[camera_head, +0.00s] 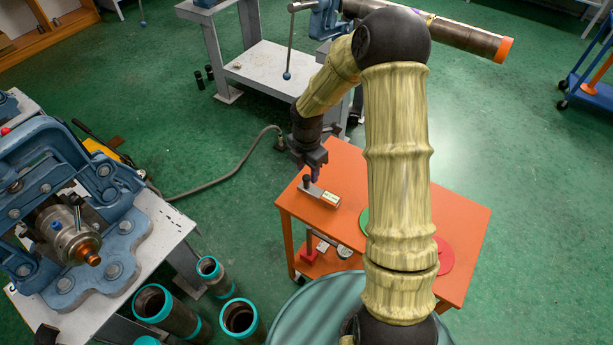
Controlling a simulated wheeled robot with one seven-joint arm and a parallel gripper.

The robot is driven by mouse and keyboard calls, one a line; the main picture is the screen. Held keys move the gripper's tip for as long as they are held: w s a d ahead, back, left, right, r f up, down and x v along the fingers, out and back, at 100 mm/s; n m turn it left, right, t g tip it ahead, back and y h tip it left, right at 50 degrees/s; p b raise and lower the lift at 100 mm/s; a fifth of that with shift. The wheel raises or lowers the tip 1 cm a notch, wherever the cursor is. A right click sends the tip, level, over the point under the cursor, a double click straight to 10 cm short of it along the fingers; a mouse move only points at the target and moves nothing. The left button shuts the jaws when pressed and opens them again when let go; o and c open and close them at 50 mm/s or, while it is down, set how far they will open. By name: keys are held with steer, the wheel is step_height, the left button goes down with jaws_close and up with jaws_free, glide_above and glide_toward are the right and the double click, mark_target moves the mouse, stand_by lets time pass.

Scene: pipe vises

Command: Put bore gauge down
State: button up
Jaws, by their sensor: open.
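The orange cart (410,201) stands in the middle with my arm reaching over it. A small grey piece with a pale label (326,196) and a dark knob (306,181) at its left end lies on the cart top near its left edge; it looks like the bore gauge, though it is too small to be sure. My gripper (314,171) is open and points down just above and behind this piece. I cannot tell whether the fingertips touch it. My arm hides the middle of the cart top.
Green (364,221) and red (445,257) discs lie on the cart, partly behind my arm. A blue vise (115,255) stands on a white bench at left. Several teal-rimmed pipes (240,318) stand on the floor. Another bench (270,66) is behind.

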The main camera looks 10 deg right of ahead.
step_height(320, 180, up, 7)
steer(key=shift+r, duration=0.2)
stand_by(0.6)
steer(key=s+d+r+m+t, duration=0.1)
steer(key=s+r+m, duration=0.2)
steer(key=s+m, duration=0.5)
steer(key=s+d+r+m+t, duration=0.1)
steer(key=s+r+m, duration=0.2)
steer(key=s+m, duration=0.6)
steer(key=m, duration=0.7)
steer(key=shift+s+d+r+t, duration=0.15)
steer(key=shift+s+d+t, duration=0.15)
steer(key=shift+d, duration=0.1)
